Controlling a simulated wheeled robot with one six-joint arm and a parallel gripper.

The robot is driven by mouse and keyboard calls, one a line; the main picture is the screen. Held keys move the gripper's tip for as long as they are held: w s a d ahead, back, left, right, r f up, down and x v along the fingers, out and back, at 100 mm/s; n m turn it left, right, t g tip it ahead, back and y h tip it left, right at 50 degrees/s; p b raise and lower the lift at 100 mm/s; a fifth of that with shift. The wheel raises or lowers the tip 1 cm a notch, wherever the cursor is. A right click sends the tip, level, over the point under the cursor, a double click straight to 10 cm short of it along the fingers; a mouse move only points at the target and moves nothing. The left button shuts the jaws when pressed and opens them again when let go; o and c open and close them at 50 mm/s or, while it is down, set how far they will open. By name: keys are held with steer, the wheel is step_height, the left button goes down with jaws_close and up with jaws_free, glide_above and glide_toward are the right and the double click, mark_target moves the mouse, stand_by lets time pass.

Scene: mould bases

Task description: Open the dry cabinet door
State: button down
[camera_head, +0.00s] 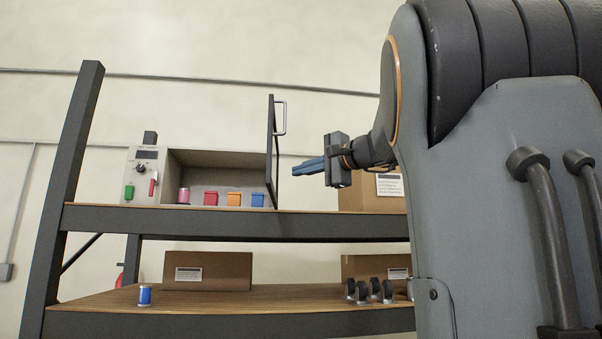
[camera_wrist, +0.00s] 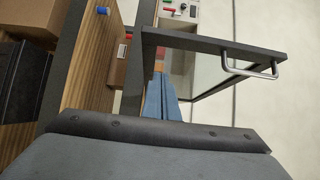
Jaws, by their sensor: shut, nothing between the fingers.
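The dry cabinet (camera_head: 215,160) stands on the upper shelf, with a control panel at its left side. Its dark-framed door (camera_head: 271,150) stands swung out at the right side, and the interior shows. The door's handle (camera_head: 282,118) is a metal bar on its outer face. In the wrist view the door frame (camera_wrist: 205,45) and handle (camera_wrist: 250,68) show ahead and to the right. My gripper (camera_head: 298,169) is right of the door, below handle height, with its blue fingers shut and empty. In the wrist view the fingers (camera_wrist: 163,90) lie together, apart from the handle.
A pink container (camera_head: 184,195) and red, orange and blue boxes (camera_head: 232,199) sit inside the cabinet. A cardboard box (camera_head: 365,197) is behind my gripper. The lower shelf (camera_head: 220,300) holds boxes, a blue can (camera_head: 145,295) and casters (camera_head: 370,290).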

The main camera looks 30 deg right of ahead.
steer(key=a+b+v, duration=0.2)
steer(key=b+v, duration=0.1)
steer(key=v, duration=0.8)
steer(key=shift+s, duration=0.4)
